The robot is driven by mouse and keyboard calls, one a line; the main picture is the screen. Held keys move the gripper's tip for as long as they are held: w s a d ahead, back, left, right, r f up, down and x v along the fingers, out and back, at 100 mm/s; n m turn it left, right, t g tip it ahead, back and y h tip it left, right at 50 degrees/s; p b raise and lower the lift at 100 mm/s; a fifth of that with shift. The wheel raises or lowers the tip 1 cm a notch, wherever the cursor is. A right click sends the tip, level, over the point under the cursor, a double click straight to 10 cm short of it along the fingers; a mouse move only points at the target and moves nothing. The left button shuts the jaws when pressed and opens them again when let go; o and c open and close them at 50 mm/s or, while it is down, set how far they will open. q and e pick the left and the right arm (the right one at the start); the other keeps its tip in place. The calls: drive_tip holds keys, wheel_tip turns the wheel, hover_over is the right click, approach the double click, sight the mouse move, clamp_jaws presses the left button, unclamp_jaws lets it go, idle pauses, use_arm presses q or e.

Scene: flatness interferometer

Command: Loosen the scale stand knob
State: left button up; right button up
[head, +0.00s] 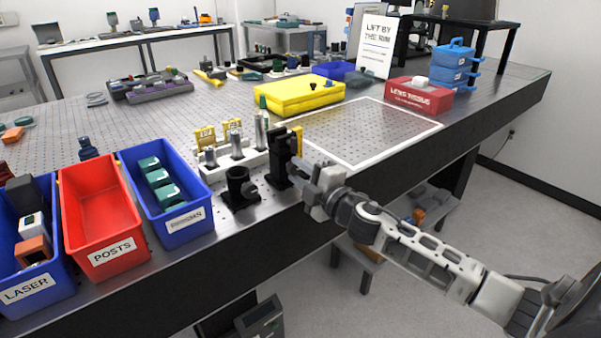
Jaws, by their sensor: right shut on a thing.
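A black stand (278,172) with a yellow part at its upper right side stands near the table's front edge; it looks like the scale stand. My right gripper (299,168) comes in from the right and is shut against the stand's right side. Its fingers hide what they hold, which appears to be the stand's knob. A shorter black post holder (238,188) with a side knob stands just left of the stand, apart from it. My left gripper is not in view.
A white rack (236,158) with posts and yellow tags is behind. A blue bin (187,229), a red POSTS bin (101,222) and a blue LASER bin (32,292) line the left front. A yellow case (298,92) lies behind. The white-framed area (366,128) is clear.

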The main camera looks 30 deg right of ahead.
idle(0.4)
drive_tip(key=o, duration=1)
drive_tip(key=shift+s, duration=0.15)
